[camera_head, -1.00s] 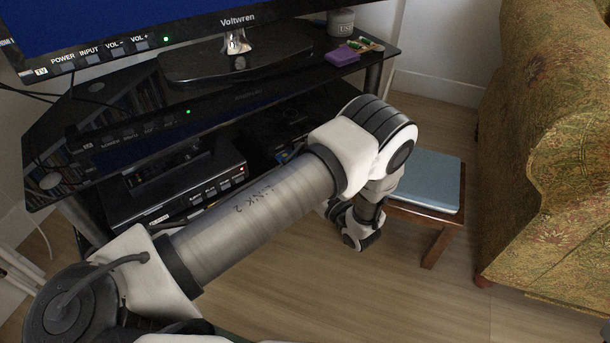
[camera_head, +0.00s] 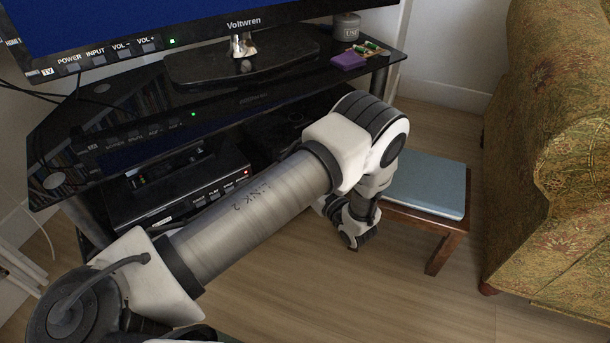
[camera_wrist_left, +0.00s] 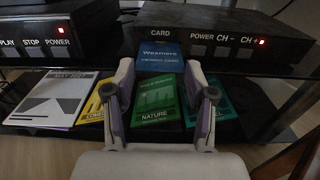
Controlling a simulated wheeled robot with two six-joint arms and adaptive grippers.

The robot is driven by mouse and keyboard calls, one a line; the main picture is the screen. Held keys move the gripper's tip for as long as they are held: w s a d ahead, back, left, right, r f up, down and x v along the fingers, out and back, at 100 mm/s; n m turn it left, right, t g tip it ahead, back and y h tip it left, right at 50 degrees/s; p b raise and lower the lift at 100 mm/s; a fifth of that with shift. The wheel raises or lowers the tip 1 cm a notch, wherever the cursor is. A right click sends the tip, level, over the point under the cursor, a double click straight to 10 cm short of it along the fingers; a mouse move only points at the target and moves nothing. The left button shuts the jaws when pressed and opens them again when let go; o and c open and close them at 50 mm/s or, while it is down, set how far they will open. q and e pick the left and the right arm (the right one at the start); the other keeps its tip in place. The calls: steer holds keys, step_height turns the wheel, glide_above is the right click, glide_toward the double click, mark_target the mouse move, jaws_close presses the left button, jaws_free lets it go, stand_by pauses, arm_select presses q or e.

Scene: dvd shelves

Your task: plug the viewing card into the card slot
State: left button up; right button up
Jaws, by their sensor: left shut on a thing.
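The viewing card (camera_wrist_left: 160,58) is blue with white lettering and shows in the left wrist view. My left gripper (camera_wrist_left: 160,86) is shut on it, with one finger at each side. The card's far end is at the front of the black box marked CARD (camera_wrist_left: 215,34), just below that label. The slot itself is hidden behind the card, so I cannot tell whether the card's edge is in it. In the head view my left arm's links hide the card and the fingers. My right gripper is in neither view.
Another black player (camera_wrist_left: 45,38) stands at the left. In the head view a blue-topped stool (camera_head: 428,184) stands beside my wrist.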

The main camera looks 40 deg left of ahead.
arm_select(q)
steer(key=shift+b+x, duration=0.3)
steer(key=shift+x, duration=1.1)
steer(key=o, duration=0.8)
steer(key=v, duration=0.7)
steer(key=shift+s+d, duration=0.1)
steer(key=shift+d, duration=0.15)
